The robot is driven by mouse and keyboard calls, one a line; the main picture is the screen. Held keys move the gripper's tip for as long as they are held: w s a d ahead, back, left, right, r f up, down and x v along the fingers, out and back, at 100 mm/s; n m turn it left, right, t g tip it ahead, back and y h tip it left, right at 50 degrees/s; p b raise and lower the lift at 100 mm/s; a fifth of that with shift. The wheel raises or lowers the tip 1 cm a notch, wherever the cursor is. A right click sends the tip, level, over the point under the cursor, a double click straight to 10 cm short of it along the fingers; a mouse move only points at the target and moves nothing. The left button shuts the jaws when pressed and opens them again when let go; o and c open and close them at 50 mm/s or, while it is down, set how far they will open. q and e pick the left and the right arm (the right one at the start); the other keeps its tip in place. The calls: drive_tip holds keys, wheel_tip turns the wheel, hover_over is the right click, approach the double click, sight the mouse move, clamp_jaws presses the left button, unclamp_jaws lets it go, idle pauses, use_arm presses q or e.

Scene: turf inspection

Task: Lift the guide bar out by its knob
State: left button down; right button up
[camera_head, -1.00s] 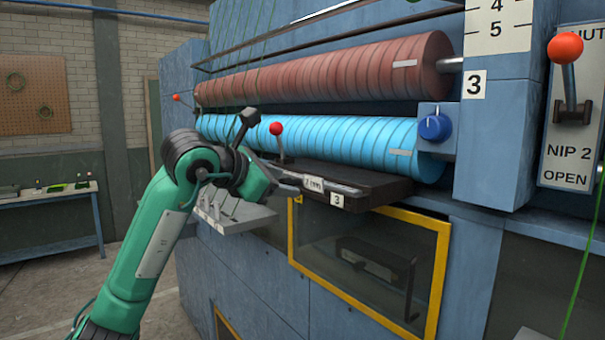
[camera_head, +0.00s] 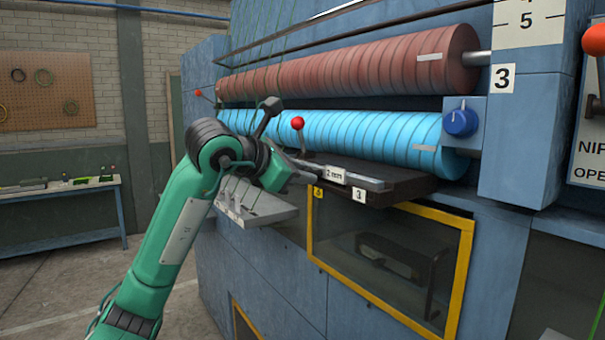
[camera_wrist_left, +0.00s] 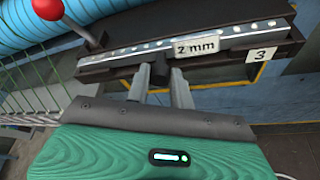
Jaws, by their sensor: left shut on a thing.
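The guide bar (camera_head: 368,182) is a long grey metal strip with bright dots and a "2 mm" plate. It lies along the front of the dark ledge (camera_head: 405,184) below the blue roller. In the left wrist view the bar (camera_wrist_left: 120,52) runs across the top. My left gripper (camera_head: 300,173) is at the bar's front side. In the wrist view its two fingers (camera_wrist_left: 160,84) are closed around the dark knob (camera_wrist_left: 158,71) below the bar, largely hidden between them. Whether the bar is clear of the ledge I cannot tell. My right gripper is out of view.
The blue roller (camera_head: 340,133) and red roller (camera_head: 340,75) are close above the ledge. A red-balled lever (camera_head: 297,123) stands just behind the bar. A grey sloped tray (camera_head: 255,205) is left of the ledge. A yellow-framed window (camera_head: 462,265) is below.

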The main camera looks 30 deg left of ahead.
use_arm(q)
drive_tip(key=f+b+v, duration=0.1)
drive_tip(key=b+v, duration=0.2)
drive_tip(key=v, duration=0.6)
drive_tip(key=s+f+b+v, duration=0.1)
drive_tip(key=f+b+v, duration=0.1)
drive_tip(key=v, duration=0.6)
drive_tip(key=shift+s+b, duration=0.5)
drive_tip(key=shift+b, duration=0.05)
